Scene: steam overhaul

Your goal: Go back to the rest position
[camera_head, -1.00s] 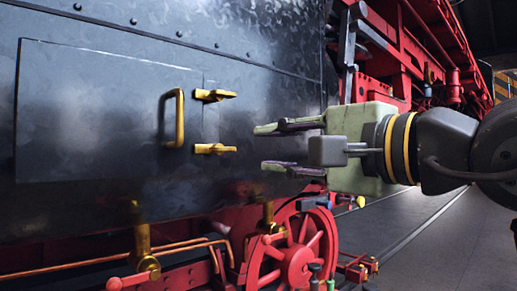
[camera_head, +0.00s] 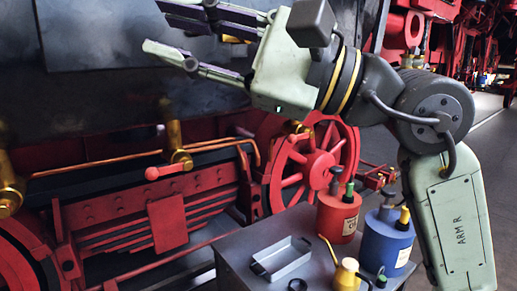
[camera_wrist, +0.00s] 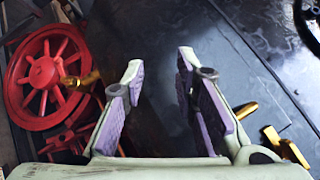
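My gripper (camera_head: 165,33) is at the upper left of the head view, in front of the dark panel of the locomotive (camera_head: 100,40). Its two fingers are spread apart with nothing between them. In the wrist view the gripper (camera_wrist: 158,90) also shows open and empty, with purple pads facing each other. A yellow latch (camera_wrist: 285,147) shows at the lower right of the wrist view, beside the fingers. In the head view a small yellow piece shows behind the gripper, mostly hidden.
A grey cart top (camera_head: 240,250) stands low in front, with a small tray (camera_head: 281,258), a red can (camera_head: 338,215), a blue can (camera_head: 386,243) and a yellow oiler (camera_head: 346,275). A red wheel (camera_head: 310,160) and copper pipes (camera_head: 110,160) lie below the panel. Floor at right is open.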

